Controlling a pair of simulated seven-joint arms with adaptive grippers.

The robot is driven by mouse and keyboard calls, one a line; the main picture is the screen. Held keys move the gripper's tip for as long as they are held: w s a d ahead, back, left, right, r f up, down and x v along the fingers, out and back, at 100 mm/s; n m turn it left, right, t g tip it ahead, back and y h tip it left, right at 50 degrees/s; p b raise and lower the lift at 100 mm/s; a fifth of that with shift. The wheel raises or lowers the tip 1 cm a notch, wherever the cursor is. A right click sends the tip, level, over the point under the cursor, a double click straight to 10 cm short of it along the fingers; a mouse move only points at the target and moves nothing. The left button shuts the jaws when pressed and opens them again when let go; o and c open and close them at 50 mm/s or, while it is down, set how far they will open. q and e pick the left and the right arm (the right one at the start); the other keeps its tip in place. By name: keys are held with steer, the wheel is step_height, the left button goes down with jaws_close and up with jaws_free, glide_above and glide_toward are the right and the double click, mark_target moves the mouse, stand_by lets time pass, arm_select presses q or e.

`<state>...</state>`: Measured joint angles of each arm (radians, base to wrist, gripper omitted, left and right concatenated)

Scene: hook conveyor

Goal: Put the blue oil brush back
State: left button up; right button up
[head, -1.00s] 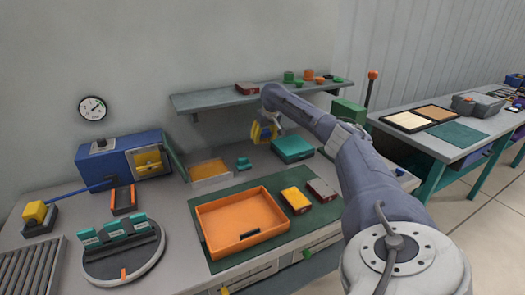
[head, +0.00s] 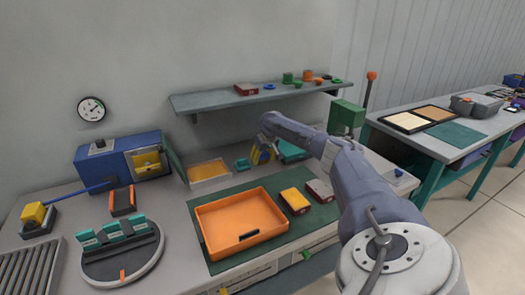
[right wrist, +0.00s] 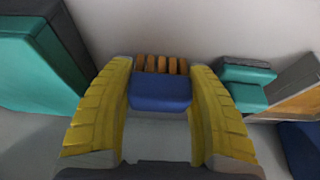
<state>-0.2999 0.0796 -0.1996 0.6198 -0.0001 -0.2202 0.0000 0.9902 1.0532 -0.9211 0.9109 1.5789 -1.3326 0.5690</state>
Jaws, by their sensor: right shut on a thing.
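My right gripper (head: 262,153) is low over the back of the workbench, between a teal holder or block and a teal box. In the right wrist view its yellow fingers (right wrist: 160,100) are shut on the blue oil brush (right wrist: 160,92). The brush has a blue body with orange-brown bristles at its far end. In the head view the brush is small and mostly hidden by the gripper. I cannot tell whether it touches the bench. My left gripper is not in view.
The teal block (head: 243,164) stands just left of the gripper, with a yellow-filled tray (head: 208,180) beyond it. The teal box (head: 291,151) is close on the right, partly behind my arm. An orange tray (head: 205,222) sits in front. A wall shelf (head: 215,101) is above.

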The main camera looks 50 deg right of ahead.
steer(key=shift+f, duration=0.15)
steer(key=o, duration=1.1)
steer(key=v, duration=1.2)
steer(key=shift+d, duration=0.1)
